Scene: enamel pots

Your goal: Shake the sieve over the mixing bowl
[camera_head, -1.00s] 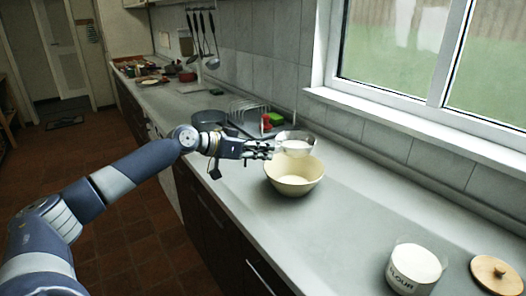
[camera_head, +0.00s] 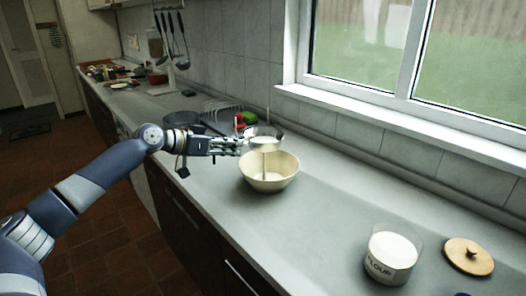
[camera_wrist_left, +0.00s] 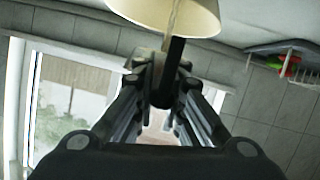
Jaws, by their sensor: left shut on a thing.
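The sieve (camera_head: 264,143), a shallow round strainer with white contents, is held level above the cream mixing bowl (camera_head: 268,181). A thin pale vertical streak runs from under the sieve into the bowl. My left gripper (camera_head: 240,147) is shut on the sieve's handle, to the left of the sieve. In the left wrist view the dark handle (camera_wrist_left: 174,68) sits between the fingers (camera_wrist_left: 165,85), and part of the bowl (camera_wrist_left: 195,18) shows at the top edge. My right gripper is out of view.
A flour jar (camera_head: 391,257) and a round wooden lid (camera_head: 468,256) stand on the counter at the right. A dish rack (camera_head: 222,112) and a dark pan (camera_head: 182,118) are behind the gripper.

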